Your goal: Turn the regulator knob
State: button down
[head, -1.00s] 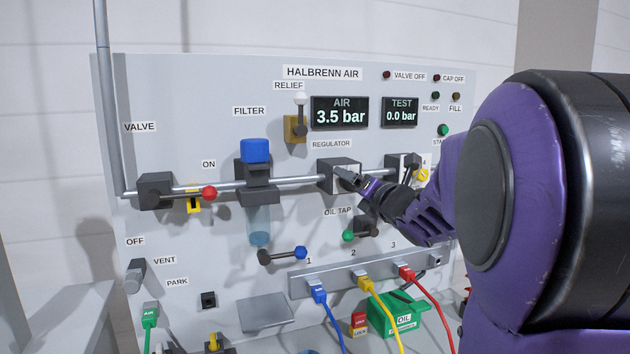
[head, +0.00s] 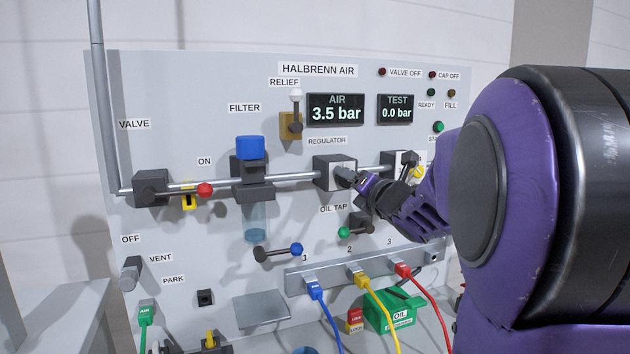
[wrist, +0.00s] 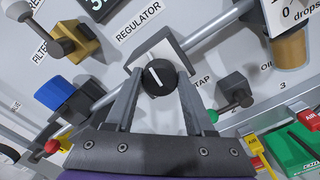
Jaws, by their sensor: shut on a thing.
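The regulator knob (wrist: 158,77) is round and black with a white pointer line. In the wrist view it sits between my two fingertips, in front of the regulator block. My gripper (wrist: 157,82) is shut on the knob, one finger on each side. The pointer line leans slightly up and left in that view. In the head view, my gripper (head: 349,178) is at the front of the regulator block (head: 325,172), and the fingers largely hide the knob. The AIR display (head: 335,109) above reads 3.5 bar.
The relief lever (head: 296,112) stands above left of the regulator. The filter (head: 250,165) is on the pipe to the left. The oil tap (head: 358,225) is just below my gripper. Blue, yellow and red hoses (head: 405,272) hang from the strip below.

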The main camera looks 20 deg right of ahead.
jog(key=m, duration=1.1)
dwell(0.6)
jog(key=shift+c, duration=1.3)
grip_release()
jog(key=shift+f, duration=0.1)
